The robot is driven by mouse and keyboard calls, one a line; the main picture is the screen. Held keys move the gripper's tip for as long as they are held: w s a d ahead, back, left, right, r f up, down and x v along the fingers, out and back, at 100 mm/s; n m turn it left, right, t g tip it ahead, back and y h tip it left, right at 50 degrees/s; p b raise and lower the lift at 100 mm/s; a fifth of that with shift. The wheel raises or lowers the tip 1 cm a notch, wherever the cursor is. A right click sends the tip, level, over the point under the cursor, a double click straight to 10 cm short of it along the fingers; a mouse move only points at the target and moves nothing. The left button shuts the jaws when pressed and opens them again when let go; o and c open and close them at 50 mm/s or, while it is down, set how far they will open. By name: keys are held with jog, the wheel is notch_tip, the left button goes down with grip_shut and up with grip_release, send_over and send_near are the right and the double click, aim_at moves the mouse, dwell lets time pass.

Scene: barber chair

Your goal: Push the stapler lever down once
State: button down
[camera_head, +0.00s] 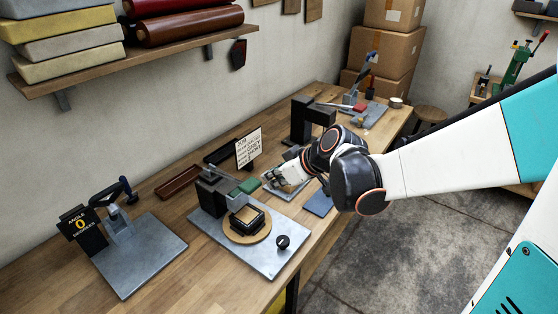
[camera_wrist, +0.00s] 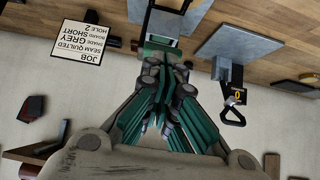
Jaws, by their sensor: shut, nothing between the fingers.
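No part in view can be told for sure as the stapler or its lever. A bench device with a grey base plate (camera_head: 290,187) is partly hidden behind my gripper (camera_head: 270,177). My gripper points left, above the bench and just behind the device with the round wooden disc (camera_head: 238,235).
A job sign (camera_head: 248,148) stands at the back of the wooden bench. A device marked "angle 0 degrees" (camera_head: 80,228) sits at the left. A black arch-shaped frame (camera_head: 303,120) rises behind my wrist. A shelf (camera_head: 150,45) hangs on the wall. Cardboard boxes (camera_head: 385,45) stand beyond.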

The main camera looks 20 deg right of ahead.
jog(key=s, duration=0.1)
jog(key=s+d+r, duration=0.1)
jog(key=s+r, duration=0.1)
jog(key=shift+d+p, duration=0.3)
jog(key=shift+d, duration=0.05)
jog(key=shift+s+f, duration=0.1)
jog(key=shift+f, duration=0.05)
